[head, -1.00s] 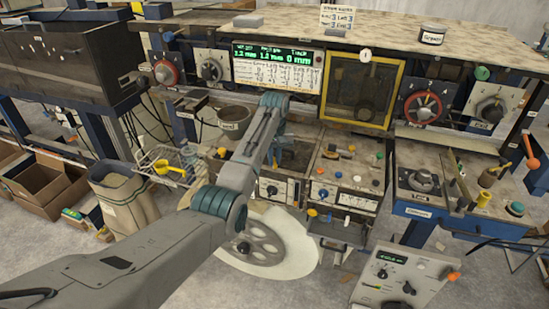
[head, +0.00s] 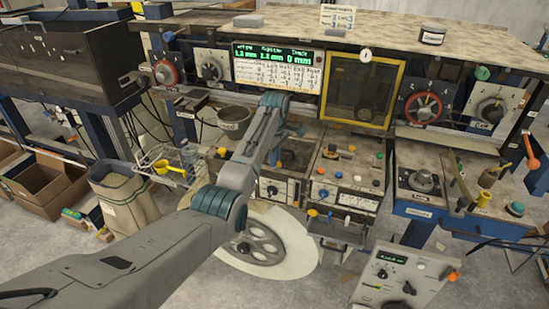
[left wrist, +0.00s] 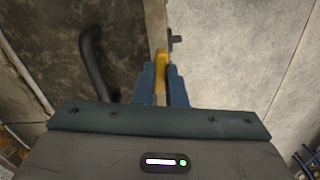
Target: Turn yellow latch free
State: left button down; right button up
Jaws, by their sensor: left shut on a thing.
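The yellow latch (left wrist: 160,65) shows in the left wrist view as a narrow upright piece between the fingertips. My left gripper (left wrist: 161,82) is shut on it, with the blue fingers against its sides. The latch's top end reaches past the fingertips, close to a small dark metal piece. In the head view my left gripper (head: 287,137) is at the machine, below the green-lit display, partly hidden by its own arm. The latch cannot be made out there. My right gripper is not in view.
A yellow-framed window (head: 327,95) stands right of the gripper. A panel with several coloured knobs (head: 347,170) lies to its lower right. A grey bucket (head: 233,118) is to its left. In the wrist view a dark curved bar (left wrist: 93,62) stands left of the fingers.

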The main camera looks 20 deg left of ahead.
pick_arm(q)
jog(key=shift+w+r+n, duration=0.1)
jog(key=shift+r+n, duration=0.05)
jog(key=shift+n, duration=0.85)
jog(key=c, duration=1.5)
grip_release()
notch_tip(320, 180, up, 8)
jog(key=b, duration=0.4)
jog(key=shift+f, duration=0.2)
notch_tip(320, 180, up, 3)
jog(key=shift+r+p, duration=0.1)
jog(key=shift+p, duration=0.95)
